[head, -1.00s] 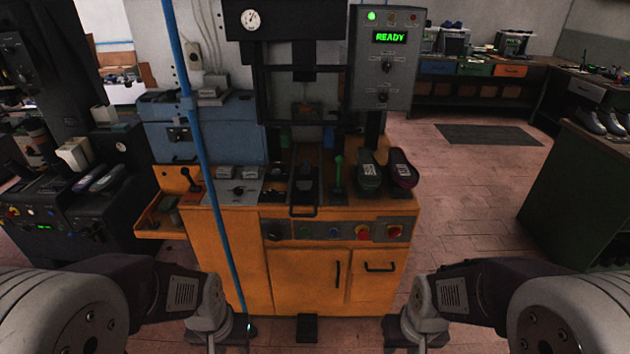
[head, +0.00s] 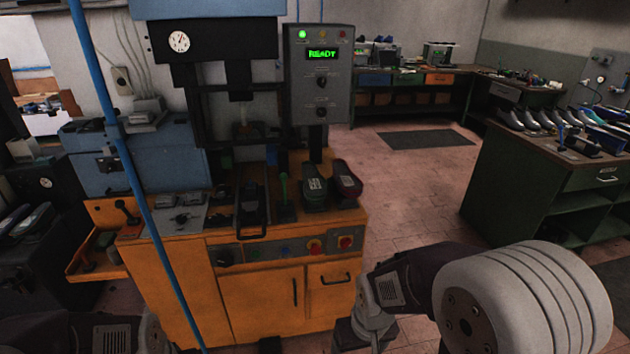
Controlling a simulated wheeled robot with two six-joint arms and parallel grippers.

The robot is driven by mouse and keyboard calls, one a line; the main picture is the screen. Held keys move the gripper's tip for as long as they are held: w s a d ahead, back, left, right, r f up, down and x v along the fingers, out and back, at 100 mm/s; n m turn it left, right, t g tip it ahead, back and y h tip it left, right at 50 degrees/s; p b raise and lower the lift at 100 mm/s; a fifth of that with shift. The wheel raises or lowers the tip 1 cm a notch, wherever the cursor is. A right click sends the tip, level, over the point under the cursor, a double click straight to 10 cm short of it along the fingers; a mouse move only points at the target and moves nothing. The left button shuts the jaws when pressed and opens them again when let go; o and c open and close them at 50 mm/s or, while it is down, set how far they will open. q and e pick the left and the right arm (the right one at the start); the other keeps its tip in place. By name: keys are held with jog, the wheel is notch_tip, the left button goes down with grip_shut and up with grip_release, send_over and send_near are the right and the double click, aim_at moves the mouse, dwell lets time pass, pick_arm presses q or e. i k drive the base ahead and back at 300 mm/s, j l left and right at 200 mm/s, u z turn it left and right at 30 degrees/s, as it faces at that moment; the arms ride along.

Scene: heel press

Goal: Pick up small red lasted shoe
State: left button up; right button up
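The small red lasted shoe (head: 346,181) stands sole outward on the right end of the orange press cabinet's top, in the head view. Its sole is dark with a red edge. A green-edged dark shoe (head: 314,190) stands close to its left. My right arm comes in at the lower right, and its wrist is low in front of the cabinet, well below the shoes. My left arm shows only in part at the lower left. The fingers of both grippers are out of sight.
The orange press cabinet (head: 262,297) has a green-handled lever (head: 284,190) left of the shoes. A control box (head: 320,80) reading READY hangs above them. A blue pole (head: 115,135) crosses the left side. A green bench (head: 530,185) stands right, with open floor (head: 420,190) between.

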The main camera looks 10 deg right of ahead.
aim_at(348, 183)
jog(key=i+l+u, duration=0.3)
jog(key=l, duration=0.2)
jog(key=l+u, duration=0.3)
jog(key=l, duration=0.15)
jog(key=i+l+u, duration=0.15)
jog(key=l+u, duration=0.15)
jog(key=l, duration=0.3)
jog(key=l+u, duration=0.3)
jog(key=l, duration=0.25)
jog(key=l+u, duration=0.3)
jog(key=l, duration=0.25)
jog(key=k+l+u, duration=0.1)
jog(key=l+u, duration=0.2)
jog(key=l, duration=0.25)
jog(key=k+l+u, duration=0.25)
jog(key=l, duration=0.25)
jog(key=k+l+u, duration=0.1)
jog(key=l+u, duration=0.2)
jog(key=l, duration=0.25)
jog(key=i, duration=0.4)
